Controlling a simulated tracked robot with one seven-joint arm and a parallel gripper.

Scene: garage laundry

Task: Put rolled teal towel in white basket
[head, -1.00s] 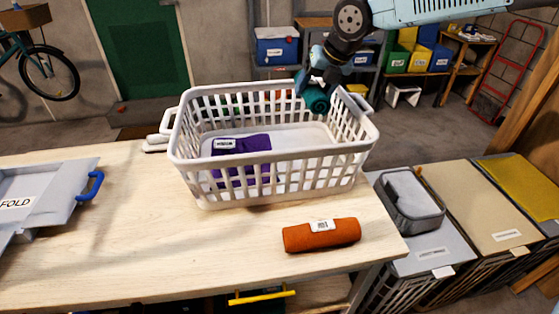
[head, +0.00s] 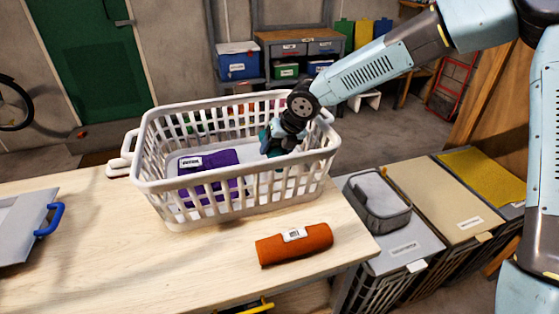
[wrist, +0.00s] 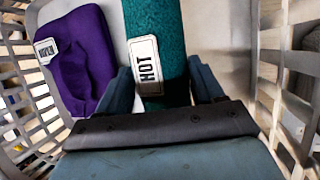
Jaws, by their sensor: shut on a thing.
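The white basket (head: 172,211) stands on the wooden table, with slotted walls and an open top. My gripper (head: 272,148) reaches down inside its right half. In the wrist view my gripper (wrist: 164,92) is shut on the rolled teal towel (wrist: 158,28), which has a white label reading HOT. In the head view only a bit of the teal towel (head: 265,140) shows beside my gripper. A folded purple cloth (head: 214,178) lies in the basket's left part, left of the teal towel in the wrist view (wrist: 84,60). I cannot tell whether the teal towel touches the basket floor.
A rolled orange towel (head: 294,245) lies on the table (head: 110,250) in front of the basket. A grey tray with a blue handle (head: 50,219) is at the left. Bins with a grey caddy (head: 376,200) stand right of the table. The front left table is clear.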

